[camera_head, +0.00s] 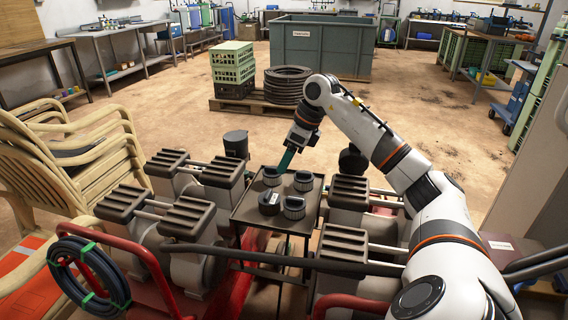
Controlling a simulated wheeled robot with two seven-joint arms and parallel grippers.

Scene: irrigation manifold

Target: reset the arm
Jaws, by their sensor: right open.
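My right arm (360,125) comes in from the right, with its elbow raised and its forearm folded down toward the middle. My right gripper (287,160) hangs at its end, just behind the small dark stand (246,215). A teal finger shows, and I see nothing held in it. Several dark round caps stand on the stand's top, including one at the back left (272,176) and one at the front right (294,208). The gripper appears apart from them, though depth is hard to judge. My left gripper is not in view.
Grey units with ribbed dark tops (342,245) flank the stand. Stacked cream chairs (75,150) and a coiled hose (88,275) are at left. Open floor lies between.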

